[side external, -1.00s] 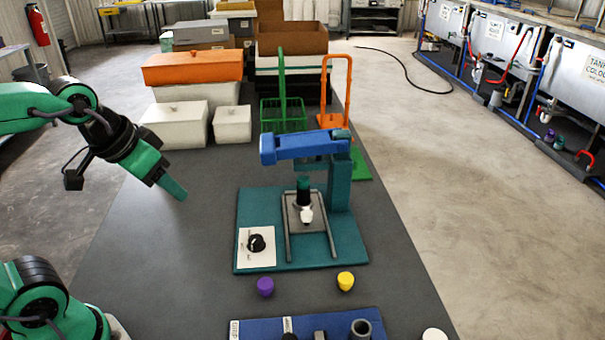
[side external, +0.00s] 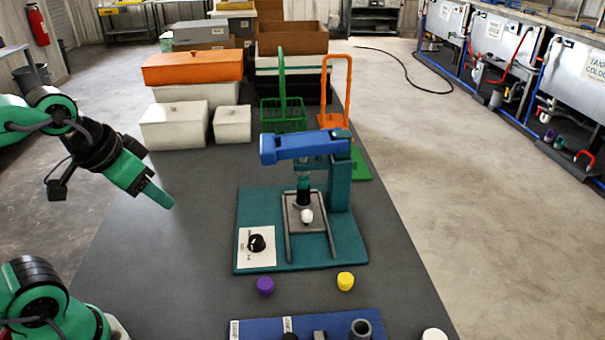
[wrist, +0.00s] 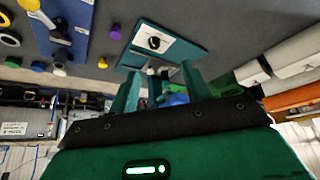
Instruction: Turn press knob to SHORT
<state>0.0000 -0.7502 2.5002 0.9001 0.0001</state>
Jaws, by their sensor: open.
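The press knob (side external: 257,243) is a black round knob on a white label plate (side external: 256,259), at the front left of the teal press base (side external: 300,259). The plate's markings are too small to read, so the knob's setting cannot be told. In the wrist view the knob (wrist: 154,43) shows beyond my fingertips. The press has a blue head (side external: 300,147) over a small grey platform (side external: 318,215). My gripper (side external: 166,200) is open and empty, above the grey table, left of the press and apart from it. Its two green fingers (wrist: 163,86) show in the wrist view.
A purple piece (side external: 265,286) and a yellow piece (side external: 345,281) stand in front of the press. A blue board (side external: 260,326) lies at the front edge. White boxes (side external: 174,126) and a green basket (side external: 283,118) stand behind. The table left of the press is clear.

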